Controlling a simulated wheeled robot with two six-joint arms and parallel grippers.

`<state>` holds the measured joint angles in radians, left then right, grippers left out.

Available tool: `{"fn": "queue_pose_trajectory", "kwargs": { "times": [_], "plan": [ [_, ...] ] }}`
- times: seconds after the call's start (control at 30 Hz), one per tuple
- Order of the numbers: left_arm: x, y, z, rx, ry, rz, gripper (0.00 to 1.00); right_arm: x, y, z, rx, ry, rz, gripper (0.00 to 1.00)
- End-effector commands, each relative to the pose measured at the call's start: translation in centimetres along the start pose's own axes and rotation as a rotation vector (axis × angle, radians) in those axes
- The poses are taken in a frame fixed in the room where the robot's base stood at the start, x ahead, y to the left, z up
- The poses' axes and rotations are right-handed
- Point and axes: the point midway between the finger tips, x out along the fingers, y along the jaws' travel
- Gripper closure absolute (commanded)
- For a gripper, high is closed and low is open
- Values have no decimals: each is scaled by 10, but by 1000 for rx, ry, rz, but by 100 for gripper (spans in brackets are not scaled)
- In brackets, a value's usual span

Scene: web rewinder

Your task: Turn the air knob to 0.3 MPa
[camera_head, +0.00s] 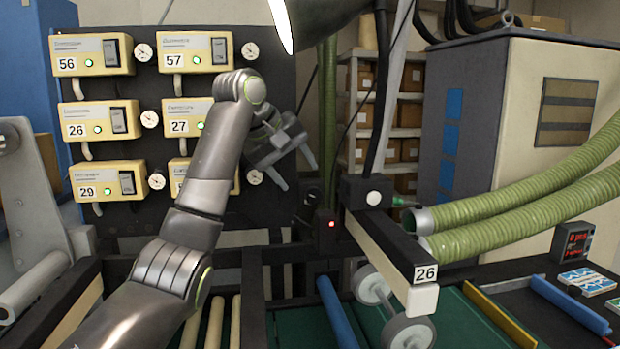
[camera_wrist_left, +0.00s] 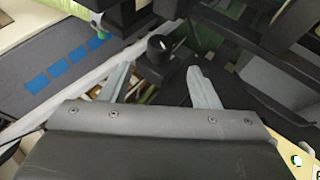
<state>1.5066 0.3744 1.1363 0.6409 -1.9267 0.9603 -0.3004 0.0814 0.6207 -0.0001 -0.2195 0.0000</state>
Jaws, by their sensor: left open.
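My left gripper (camera_head: 297,175) is open and empty in front of the dark panel, its two grey fingers pointing down and right. In the left wrist view the fingers of the left gripper (camera_wrist_left: 160,72) are spread apart. A dark round knob (camera_wrist_left: 159,47) with a small white mark shows just past the fingertips, roughly between them; it looks like the air knob. The fingers do not appear to touch it. I cannot read its setting or a pressure value. My right gripper is not in view.
Numbered yellow boxes with small round gauges (camera_head: 150,119) cover the dark panel (camera_head: 270,100). A black bar labelled 26 (camera_head: 385,240) and green hoses (camera_head: 530,190) stand to the right. A small box with a red light (camera_head: 328,223) is below the gripper.

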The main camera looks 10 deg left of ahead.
Motion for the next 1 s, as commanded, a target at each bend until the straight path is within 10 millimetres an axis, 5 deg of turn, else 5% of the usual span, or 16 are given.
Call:
{"fn": "queue_pose_trajectory", "kwargs": {
  "times": [0.4,0.77,1.0],
  "plan": [
    [67,1,0,0,-1,-1,44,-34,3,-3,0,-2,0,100],
    [75,0,0,1,2,0,44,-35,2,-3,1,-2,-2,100],
    [75,0,0,1,2,0,72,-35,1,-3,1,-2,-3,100]
  ]
}}
